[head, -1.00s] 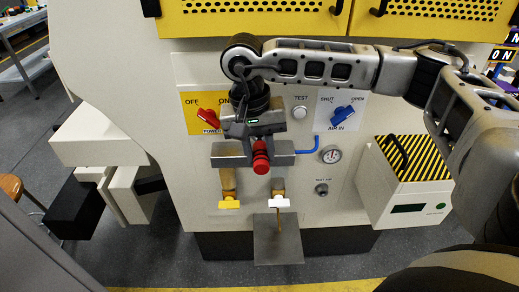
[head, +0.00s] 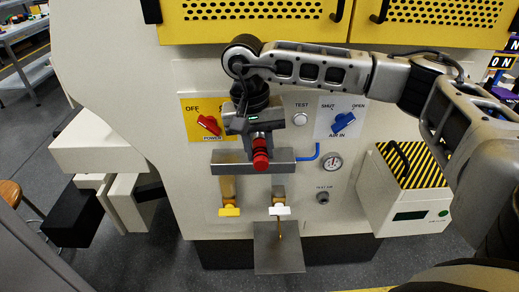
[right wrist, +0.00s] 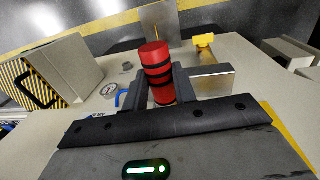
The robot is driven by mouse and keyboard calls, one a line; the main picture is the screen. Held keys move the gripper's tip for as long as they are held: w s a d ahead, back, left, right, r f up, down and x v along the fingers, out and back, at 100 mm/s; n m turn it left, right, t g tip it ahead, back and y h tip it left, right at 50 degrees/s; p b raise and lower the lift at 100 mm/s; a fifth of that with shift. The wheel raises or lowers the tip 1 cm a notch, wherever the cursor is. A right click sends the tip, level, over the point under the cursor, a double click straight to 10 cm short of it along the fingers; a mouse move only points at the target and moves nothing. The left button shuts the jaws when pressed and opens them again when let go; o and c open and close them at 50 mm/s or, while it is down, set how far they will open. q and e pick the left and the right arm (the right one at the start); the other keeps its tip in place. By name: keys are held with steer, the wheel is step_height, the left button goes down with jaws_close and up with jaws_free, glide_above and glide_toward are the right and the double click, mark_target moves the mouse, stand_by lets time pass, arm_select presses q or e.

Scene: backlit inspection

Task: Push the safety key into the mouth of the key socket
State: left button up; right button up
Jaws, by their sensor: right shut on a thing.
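The safety key, a red cylinder with black rings (head: 261,152), is in my right gripper (head: 259,136). In the right wrist view the key (right wrist: 157,70) stands between the two dark fingers (right wrist: 158,92), which are shut on it, and its free end sticks out past them. In the head view the key is in front of a grey metal bar on the panel; I cannot tell whether it touches the bar. I cannot make out the key socket for certain. A small round grey port (head: 323,198) is lower right of the key, apart from it. My left gripper is out of view.
Around the key are a red power switch (head: 209,125), a blue air switch (head: 344,122), a gauge (head: 332,162), yellow (head: 229,211) and white (head: 280,211) valve handles and a grey plate (head: 279,257). A striped box (head: 405,190) stands at the right.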

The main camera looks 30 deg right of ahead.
steer(key=shift+w+d+r, duration=0.1)
steer(key=shift+w, duration=0.1)
steer(key=o, duration=1.1)
arm_select(q)
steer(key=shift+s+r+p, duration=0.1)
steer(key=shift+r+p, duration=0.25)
steer(key=shift+p, duration=0.5)
arm_select(e)
step_height(320, 180, up, 16)
steer(key=w+a, duration=0.1)
steer(key=shift+a, duration=0.4)
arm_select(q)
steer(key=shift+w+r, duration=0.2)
arm_select(e)
steer(key=shift+f, duration=0.2)
